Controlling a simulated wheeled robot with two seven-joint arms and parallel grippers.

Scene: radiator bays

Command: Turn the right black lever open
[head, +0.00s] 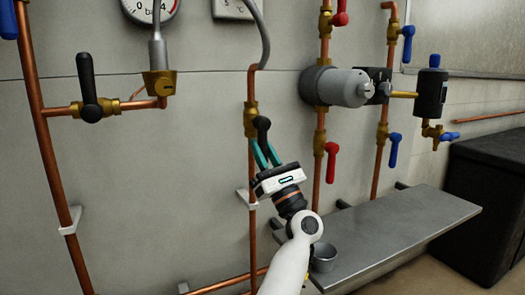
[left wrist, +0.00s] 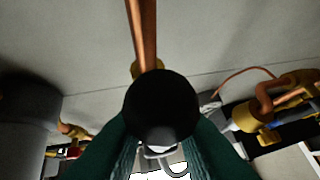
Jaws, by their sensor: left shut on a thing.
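Two black levers show in the head view. The right black lever (head: 263,128) is on a brass valve (head: 250,118) on the vertical copper pipe in the middle; it points down, roughly along the pipe. My left gripper (head: 266,155) comes up from below with its green fingers shut on the lever's lower part. In the left wrist view the lever's round black end (left wrist: 160,105) sits between the two green fingers (left wrist: 160,145). The left black lever (head: 88,85) stands upright on a horizontal copper pipe. My right gripper is not in view.
A grey metal shelf (head: 400,232) with a small metal cup (head: 323,258) is at lower right. A grey pump (head: 338,86), a red lever (head: 331,160) and a blue lever (head: 394,150) are right of the gripper. A black box (head: 490,200) stands far right.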

